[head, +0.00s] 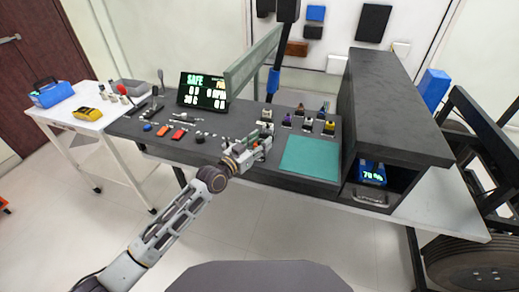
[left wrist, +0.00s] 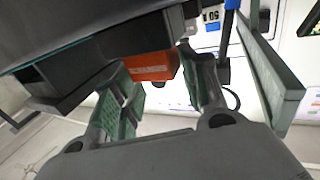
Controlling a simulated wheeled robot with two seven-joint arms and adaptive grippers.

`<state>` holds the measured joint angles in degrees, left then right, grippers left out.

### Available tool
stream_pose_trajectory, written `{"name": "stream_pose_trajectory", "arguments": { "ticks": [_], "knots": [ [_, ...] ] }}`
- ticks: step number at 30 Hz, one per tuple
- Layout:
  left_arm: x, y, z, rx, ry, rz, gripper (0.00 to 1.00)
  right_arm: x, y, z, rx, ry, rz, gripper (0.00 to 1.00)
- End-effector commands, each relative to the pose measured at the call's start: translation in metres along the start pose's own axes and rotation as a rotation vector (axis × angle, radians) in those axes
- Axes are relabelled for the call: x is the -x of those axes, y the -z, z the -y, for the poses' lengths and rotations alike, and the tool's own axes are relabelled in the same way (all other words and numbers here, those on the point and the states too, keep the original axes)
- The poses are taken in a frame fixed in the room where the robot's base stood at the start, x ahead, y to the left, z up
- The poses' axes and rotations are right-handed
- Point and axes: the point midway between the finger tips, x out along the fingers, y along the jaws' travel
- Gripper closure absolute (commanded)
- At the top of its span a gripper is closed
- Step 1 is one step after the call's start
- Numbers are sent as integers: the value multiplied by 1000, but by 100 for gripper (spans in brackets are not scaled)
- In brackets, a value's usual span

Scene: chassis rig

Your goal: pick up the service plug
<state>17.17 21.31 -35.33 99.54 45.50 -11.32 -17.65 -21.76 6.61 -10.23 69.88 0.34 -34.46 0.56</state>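An orange block with small pale markings, which may be the service plug (left wrist: 150,66), shows between the fingers of my left gripper (left wrist: 160,85) in the left wrist view. The two fingers stand wide apart, and I cannot tell whether either touches the block. In the head view my left gripper (head: 262,147) is low over the dark workbench (head: 222,126), just left of the teal mat. It covers part of the bench there, and I cannot pick out the orange block beside it. My right gripper is in neither view.
A teal mat (head: 310,158) lies right of the gripper. Several small connectors (head: 307,125) stand behind it. A red-orange piece (head: 178,134) and small parts lie to the left. A display (head: 203,91) and a green panel (head: 252,65) rise behind; a dark cabinet (head: 390,110) stands at right.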

Motion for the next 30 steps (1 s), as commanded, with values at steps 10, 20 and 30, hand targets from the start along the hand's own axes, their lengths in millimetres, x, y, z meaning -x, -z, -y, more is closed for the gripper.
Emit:
{"name": "stream_pose_trajectory", "arguments": {
  "ticks": [10, 20, 30],
  "knots": [
    [0, 0, 0, 0, 0, 0, 83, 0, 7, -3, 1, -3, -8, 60],
    [0, 12, 0, 0, -1, -2, 83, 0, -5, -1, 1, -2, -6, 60],
    [0, 55, 0, 0, 0, -4, 83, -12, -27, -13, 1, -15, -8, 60]
  ]
}}
